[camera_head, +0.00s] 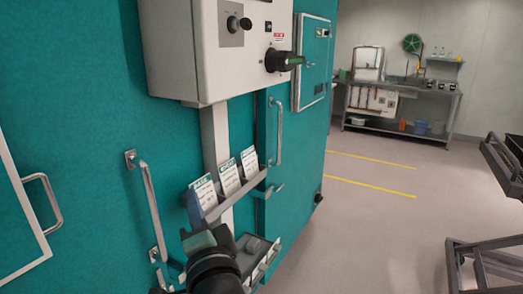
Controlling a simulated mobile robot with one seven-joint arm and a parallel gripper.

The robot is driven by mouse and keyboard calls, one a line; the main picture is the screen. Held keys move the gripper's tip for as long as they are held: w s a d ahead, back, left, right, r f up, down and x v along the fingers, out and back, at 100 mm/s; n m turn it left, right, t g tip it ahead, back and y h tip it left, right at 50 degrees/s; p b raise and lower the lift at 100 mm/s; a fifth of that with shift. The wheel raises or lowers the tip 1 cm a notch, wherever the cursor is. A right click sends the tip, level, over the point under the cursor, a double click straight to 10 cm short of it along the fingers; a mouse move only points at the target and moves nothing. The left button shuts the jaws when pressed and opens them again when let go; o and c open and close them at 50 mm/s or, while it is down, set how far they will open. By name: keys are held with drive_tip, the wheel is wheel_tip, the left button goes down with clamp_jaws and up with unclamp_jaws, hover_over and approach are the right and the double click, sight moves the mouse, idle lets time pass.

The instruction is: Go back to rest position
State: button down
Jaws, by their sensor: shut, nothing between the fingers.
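My gripper (194,210) shows at the lower middle, at the end of my dark arm, which rises from the bottom edge. Its fingers are shut, pointing up, with nothing held. It stands in front of the teal chamber wall (105,80), just left of a narrow rack (240,190) holding three white printed cards (229,177). From this view I cannot tell whether it touches the rack or the nearest card.
A grey control box (180,50) with a black rotary handle (284,61) juts out above. Metal door handles (152,210) stick out nearby. A lower tray (262,262) lies right of my arm. Dark metal frames (480,250) stand at right. The floor (370,230) between is clear.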

drive_tip(key=s+d+r+n+t+h, duration=0.2)
drive_tip(key=s+r, duration=0.4)
drive_tip(key=r, duration=0.4)
drive_tip(key=s+d+r+n+t+h+p, duration=0.1)
drive_tip(key=s+d+r+n+t+h, duration=0.2)
drive_tip(key=d+r, duration=0.4)
drive_tip(key=s+d+r+n+t+h+p, duration=0.1)
drive_tip(key=s+d+r+n+t+h, duration=0.2)
drive_tip(key=s+r, duration=0.5)
wheel_tip(320, 180, up, 6)
drive_tip(key=shift+s+d+f+n+t, duration=0.1)
drive_tip(key=shift+s+d+n+t, duration=0.2)
drive_tip(key=shift+d+n+t, duration=0.45)
